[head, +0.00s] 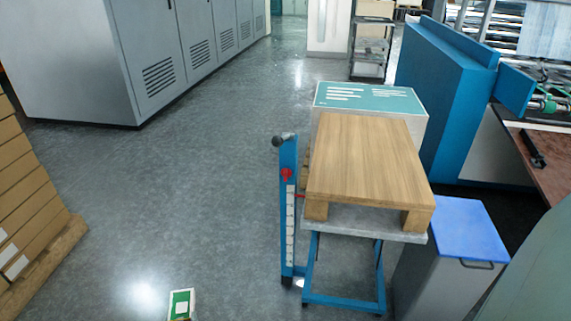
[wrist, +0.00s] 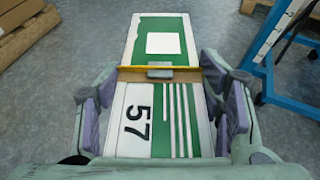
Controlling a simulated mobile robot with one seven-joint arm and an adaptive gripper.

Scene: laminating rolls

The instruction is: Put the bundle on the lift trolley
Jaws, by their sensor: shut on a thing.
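The bundle (wrist: 160,120) is a white and green pack with "57" and stripes on it, a yellow-brown band and a small grey clasp across its middle. My gripper (wrist: 158,78) has its grey pads on both sides of the bundle, shut on it. In the head view only one end of the bundle (head: 181,303) shows at the bottom edge, left of the trolley. The lift trolley (head: 345,288) has a blue frame, a grey platform and a wooden pallet-like deck (head: 365,155) on top with a bare surface. Part of its blue frame shows at the right in the wrist view (wrist: 272,45).
A blue post (head: 289,230) with a red knob and scale rises at the trolley's left side. A white and green box (head: 375,98) stands behind the deck. A blue-lidded grey bin (head: 450,240) is close at right. Boxes on a pallet (head: 40,265) stand left. Floor between is clear.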

